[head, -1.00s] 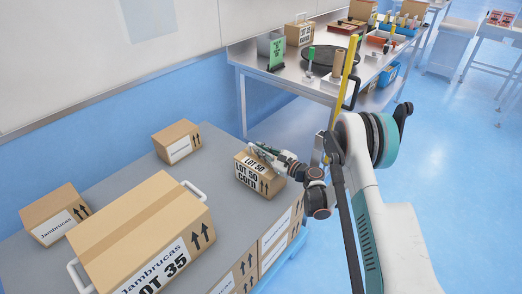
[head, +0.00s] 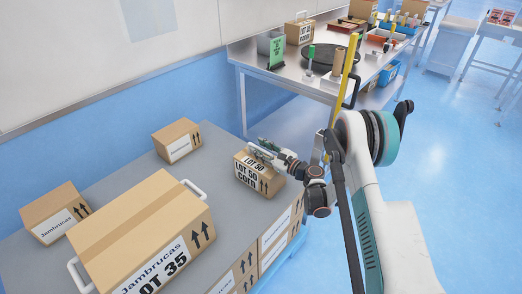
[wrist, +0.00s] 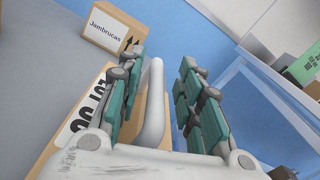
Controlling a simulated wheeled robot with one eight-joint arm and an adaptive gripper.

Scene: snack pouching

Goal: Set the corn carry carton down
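The corn carry carton (head: 250,180), a brown box printed "LOT 50 corn", sits upright on the grey top (head: 215,165) of the stacked cartons, near its right corner. My gripper (head: 263,146) is just above the carton's top. In the wrist view my gripper (wrist: 164,62) has its two teal fingers apart, with the carton's white handle (wrist: 153,105) standing between them, and a visible gap on the right side. The carton (wrist: 48,160) is partly hidden by the gripper there.
A large "LOT 35" carton (head: 140,235) with white handles and two small Jambrucas boxes (head: 177,141) (head: 55,213) share the grey surface. A steel table (head: 290,72) with another corn carton (head: 299,33) stands behind. Some grey surface left of the corn carton is free.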

